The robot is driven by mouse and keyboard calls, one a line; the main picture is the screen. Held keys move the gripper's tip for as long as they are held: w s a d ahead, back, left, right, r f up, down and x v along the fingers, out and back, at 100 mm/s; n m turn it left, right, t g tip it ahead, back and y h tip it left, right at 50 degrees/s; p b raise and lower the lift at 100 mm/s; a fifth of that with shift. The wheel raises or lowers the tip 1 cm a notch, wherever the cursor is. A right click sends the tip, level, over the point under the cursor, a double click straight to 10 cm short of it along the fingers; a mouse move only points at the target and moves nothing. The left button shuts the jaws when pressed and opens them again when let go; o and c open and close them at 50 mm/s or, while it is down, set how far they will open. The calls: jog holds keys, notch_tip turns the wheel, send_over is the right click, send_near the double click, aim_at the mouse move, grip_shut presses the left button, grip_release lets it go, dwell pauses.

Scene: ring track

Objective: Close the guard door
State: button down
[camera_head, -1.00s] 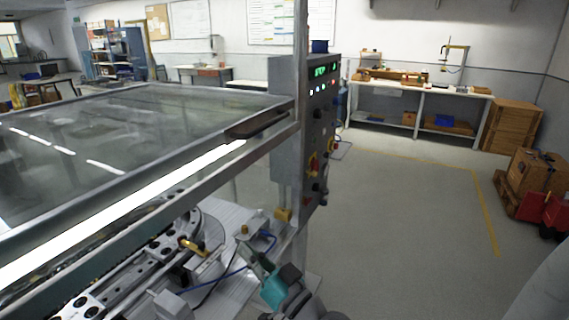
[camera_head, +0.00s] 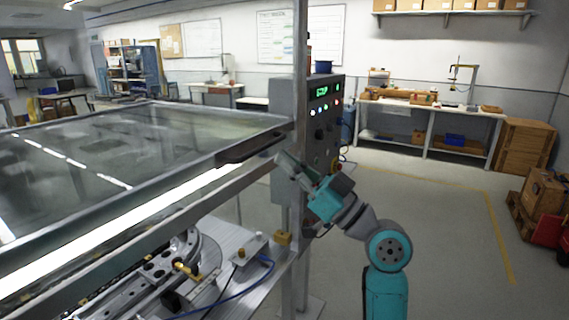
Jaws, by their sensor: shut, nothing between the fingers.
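The guard door (camera_head: 150,140) is a framed clear panel on the left. It lies raised and nearly level over the machine, with the front below it open. A dark handle (camera_head: 255,147) sits on its front edge near the right corner. My gripper (camera_head: 284,158) is shut and empty. Its tips are close to the right end of the handle, just below and in front of it in the picture. I cannot tell whether they touch it.
A grey control box (camera_head: 318,115) with lit buttons stands on the right post. The machine bed (camera_head: 170,265) with its fittings lies under the door. A workbench (camera_head: 430,120) and wooden boxes (camera_head: 525,145) stand farther back.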

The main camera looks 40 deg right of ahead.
aim_at(253, 154)
jog(key=w, duration=0.2)
jog(key=w+a, duration=0.1)
jog(key=w, duration=0.2)
jog(key=w+a, duration=0.1)
jog(key=w, duration=0.1)
jog(key=shift+w+a+r, duration=0.15)
jog(key=shift+w+a, duration=0.1)
jog(key=shift+f, duration=0.2)
notch_tip(253, 154, down, 43)
dwell(0.4)
jog(key=shift+s, duration=0.1)
